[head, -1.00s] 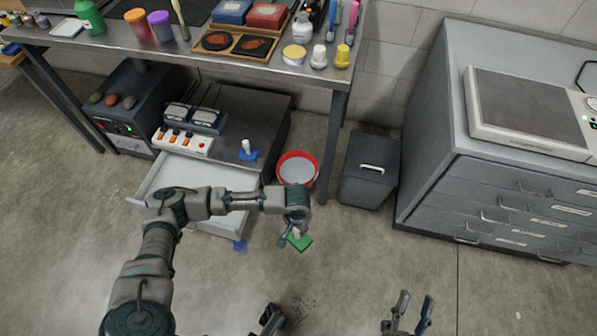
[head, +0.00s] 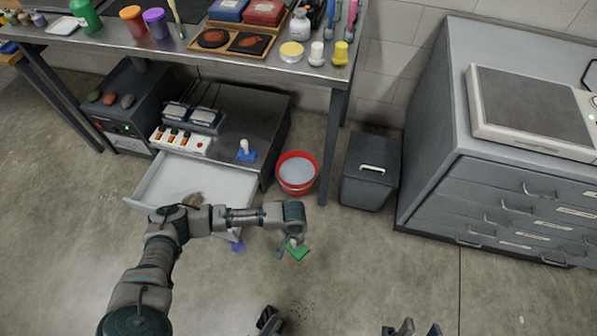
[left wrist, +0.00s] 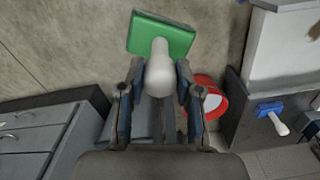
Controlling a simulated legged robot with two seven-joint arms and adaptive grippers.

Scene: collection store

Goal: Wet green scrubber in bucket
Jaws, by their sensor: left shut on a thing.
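The green scrubber (head: 297,253) has a flat green pad and a white handle. My left gripper (head: 290,240) is shut on its white handle and holds it in front of the bucket, apart from it. In the left wrist view the scrubber (left wrist: 161,40) sits between the fingers of my left gripper (left wrist: 160,80), its pad beyond the fingertips. The red bucket (head: 297,187) stands on the floor with pale grey liquid inside; in the left wrist view the bucket (left wrist: 212,98) is partly hidden by a finger. My right gripper (head: 411,328) shows only fingertips at the bottom edge, spread apart.
Left of the bucket is a low cabinet with an open drawer (head: 160,190); a blue scrubber (head: 246,151) with white handle stands on top. A dark lidded bin (head: 370,172) stands right of the bucket. A table leg (head: 331,140) rises beside the bucket.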

